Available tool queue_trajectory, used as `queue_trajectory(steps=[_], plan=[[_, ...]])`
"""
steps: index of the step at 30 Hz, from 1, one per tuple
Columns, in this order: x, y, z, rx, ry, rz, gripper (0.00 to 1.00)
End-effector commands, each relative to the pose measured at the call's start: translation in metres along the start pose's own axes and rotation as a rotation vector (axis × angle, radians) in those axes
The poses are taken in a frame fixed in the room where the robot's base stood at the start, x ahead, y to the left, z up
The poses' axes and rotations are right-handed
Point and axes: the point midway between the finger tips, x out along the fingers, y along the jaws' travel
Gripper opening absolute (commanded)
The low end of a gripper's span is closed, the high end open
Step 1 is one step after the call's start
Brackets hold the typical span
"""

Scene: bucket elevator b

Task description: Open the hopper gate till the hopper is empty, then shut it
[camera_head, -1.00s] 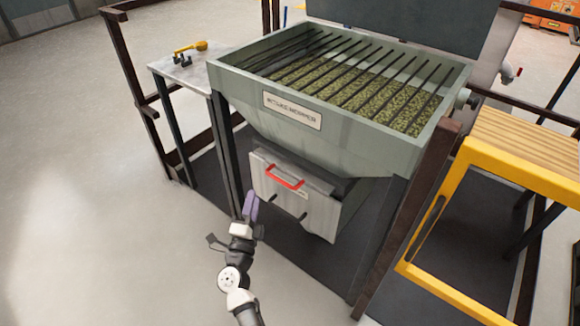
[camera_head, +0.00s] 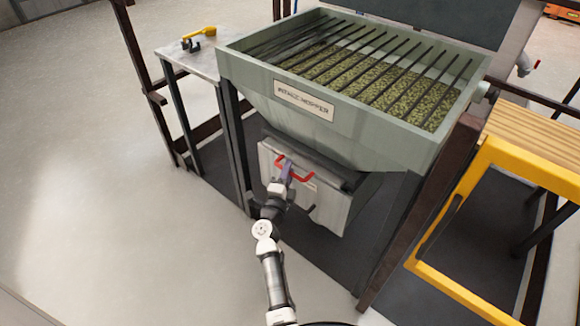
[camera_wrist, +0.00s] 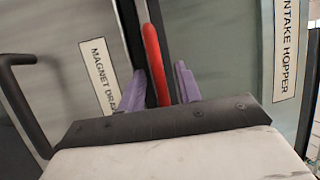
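The grey-green intake hopper (camera_head: 372,128) stands at the centre, holding greenish pellets (camera_head: 385,92) under a grate of dark bars. Below it is a pale metal front (camera_head: 328,207) with a red handle (camera_head: 305,178), also seen in the wrist view (camera_wrist: 155,65). My gripper (camera_head: 287,170) is at the red handle. In the wrist view, its purple fingers (camera_wrist: 162,88) are open on either side of the handle, with visible gaps. A label beginning "MAGNET DRA" (camera_wrist: 104,76) and a black handle (camera_wrist: 22,105) are to the left there. The gate plate itself cannot be made out.
A small side table (camera_head: 192,60) with a yellow-handled tool (camera_head: 198,36) is at the left. A yellow frame (camera_head: 450,205) with a slatted wooden top (camera_head: 535,145) stands at the right. Dark posts and rails surround the hopper. Open floor (camera_head: 90,180) lies at the left.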

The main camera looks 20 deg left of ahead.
Motion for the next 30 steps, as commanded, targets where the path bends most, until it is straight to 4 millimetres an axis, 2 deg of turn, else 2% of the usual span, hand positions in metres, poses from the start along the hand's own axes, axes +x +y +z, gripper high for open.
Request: queue_trajectory(steps=[3,6,15,16,24,30], plan=[[0.014,0.0,-0.001,0.0,0.002,-0.001,0.34],[0.02,0.0,-0.001,-0.001,0.001,0.0,0.34],[0.022,0.0,0.0,-0.001,0.0,0.0,0.34],[0.022,0.0,0.0,-0.001,0.0,0.0,0.33],[0.023,-0.001,0.0,-0.001,0.001,-0.003,0.0],[0.022,-0.004,0.001,-0.001,0.001,-0.006,0.0]])
